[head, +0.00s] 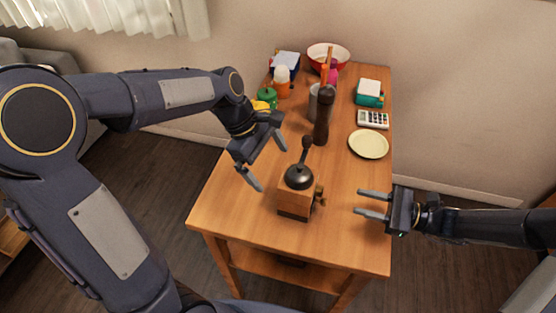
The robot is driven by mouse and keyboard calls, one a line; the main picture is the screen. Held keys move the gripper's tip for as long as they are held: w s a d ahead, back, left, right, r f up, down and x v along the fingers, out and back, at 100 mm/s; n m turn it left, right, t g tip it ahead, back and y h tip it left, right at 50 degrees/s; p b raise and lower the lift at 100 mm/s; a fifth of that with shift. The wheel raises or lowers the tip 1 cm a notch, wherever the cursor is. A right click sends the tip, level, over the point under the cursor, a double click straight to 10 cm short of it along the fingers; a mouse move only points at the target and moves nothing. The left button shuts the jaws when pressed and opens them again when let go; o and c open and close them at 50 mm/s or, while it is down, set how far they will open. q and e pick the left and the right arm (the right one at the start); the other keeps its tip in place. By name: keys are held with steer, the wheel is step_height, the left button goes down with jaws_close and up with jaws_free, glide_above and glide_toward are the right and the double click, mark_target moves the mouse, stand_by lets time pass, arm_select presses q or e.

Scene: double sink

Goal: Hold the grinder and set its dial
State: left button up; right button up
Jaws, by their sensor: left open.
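The grinder (290,203) stands upright near the front of the wooden table, with a wooden box body, a black domed top and a crank handle tilted up. A brass-coloured part (319,195), which looks like the dial, sticks out on its right side; its setting is too small to read. My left gripper (269,164) is open and empty, above the table to the left of the grinder's top. My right gripper (359,202) is open and empty to the right of the grinder, fingers pointing at it and apart from it.
Behind the grinder stand a tall dark mill (323,118) and a grey cylinder (312,101). A pale plate (368,144), a calculator (373,119) and a teal box (369,98) lie at the right. A red-rimmed bowl (328,50) is at the back. The front table edge is clear.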

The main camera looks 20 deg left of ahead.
mark_target(285, 175)
arm_select(q)
steer(key=w+f+n, duration=0.1)
steer(key=w+d+f+n, duration=0.1)
steer(key=shift+w+d+f+g, duration=0.2)
steer(key=shift+w+d+g, duration=0.1)
steer(key=shift+g, duration=0.1)
steer(key=shift+x, duration=3.9)
steer(key=shift+a, duration=0.15)
steer(key=c, duration=1.3)
steer(key=o, duration=0.6)
steer(key=shift+c, duration=0.2)
steer(key=c, duration=0.3)
